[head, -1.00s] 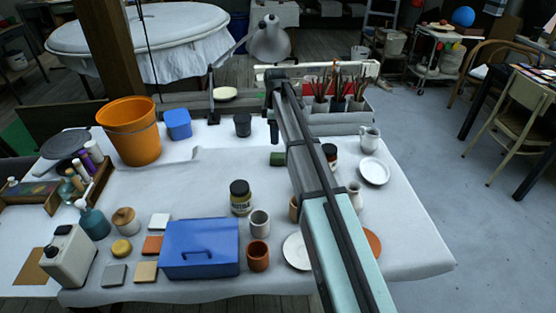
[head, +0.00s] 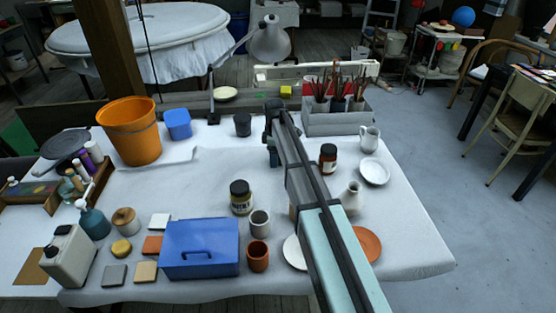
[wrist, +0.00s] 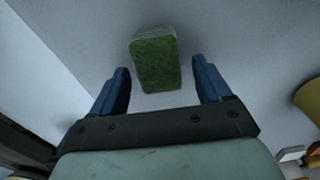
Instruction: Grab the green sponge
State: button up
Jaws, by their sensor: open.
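The green sponge (wrist: 155,60) shows in the wrist view as a small block with a dark green face, on a pale surface. My gripper (wrist: 160,68) is open, with one blue finger on each side of the sponge's nearer part. Gaps show between both fingers and the sponge, so nothing is held. In the head view my gripper (head: 272,155) is low over the middle of the white-covered table, and the sponge is hidden behind it.
On the table (head: 330,245), a dark jar (head: 328,158) stands right of my gripper and a black cup (head: 242,125) behind left. A brush caddy (head: 338,122) is behind right. A blue box (head: 200,248) and a jar (head: 241,197) are nearer. Clear cloth lies to the left.

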jog(key=shift+f, duration=0.6)
jog(key=c, duration=1)
jog(key=shift+r, duration=0.1)
